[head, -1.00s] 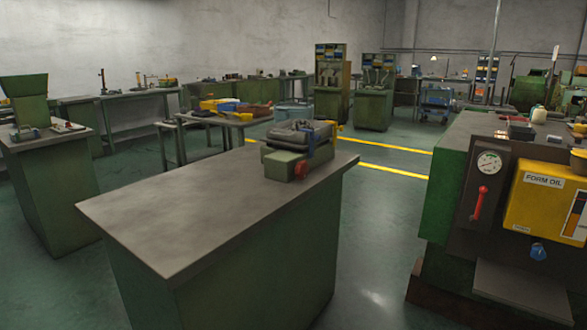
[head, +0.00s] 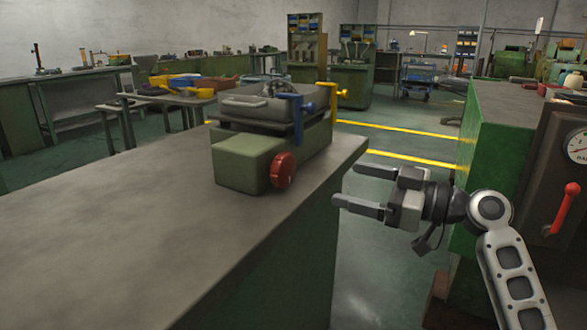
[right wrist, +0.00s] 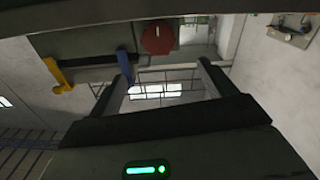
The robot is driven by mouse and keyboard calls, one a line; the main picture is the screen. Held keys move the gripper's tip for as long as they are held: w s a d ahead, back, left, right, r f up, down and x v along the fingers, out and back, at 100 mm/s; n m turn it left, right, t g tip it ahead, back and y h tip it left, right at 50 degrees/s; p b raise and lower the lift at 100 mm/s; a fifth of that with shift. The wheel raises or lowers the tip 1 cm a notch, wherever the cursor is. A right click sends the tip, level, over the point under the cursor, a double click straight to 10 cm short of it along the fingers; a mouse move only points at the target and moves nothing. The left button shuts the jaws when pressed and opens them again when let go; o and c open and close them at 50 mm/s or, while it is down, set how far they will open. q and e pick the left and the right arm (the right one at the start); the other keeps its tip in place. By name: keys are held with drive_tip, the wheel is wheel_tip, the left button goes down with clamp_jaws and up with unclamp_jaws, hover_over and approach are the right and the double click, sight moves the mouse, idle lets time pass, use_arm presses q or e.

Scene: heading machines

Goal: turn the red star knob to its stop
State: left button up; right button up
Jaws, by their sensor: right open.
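The red star knob (head: 284,170) sits on the front right face of a green and grey machine (head: 243,165) on the workbench. The knob also shows in the right wrist view (right wrist: 158,40), near the top, with a pale mark on it. My right gripper (head: 357,188) is open and empty, to the right of the knob and apart from it, past the bench's edge. Its two fingers show in the right wrist view (right wrist: 162,80) with nothing between them. My left gripper is not in view.
The workbench top (head: 130,240) is bare left of the machine. A blue clamp (head: 298,115) and a yellow clamp (head: 334,95) stick up at the machine's right side. A green machine (head: 500,120) with a red lever (head: 563,210) stands on the right. Floor shows between.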

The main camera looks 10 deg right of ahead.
sight(289, 170)
drive_tip(key=x, duration=1.2)
drive_tip(key=shift+w+a+f, duration=0.1)
drive_tip(key=shift+w+a, duration=0.1)
drive_tip(key=shift+w, duration=0.05)
drive_tip(key=c, duration=1)
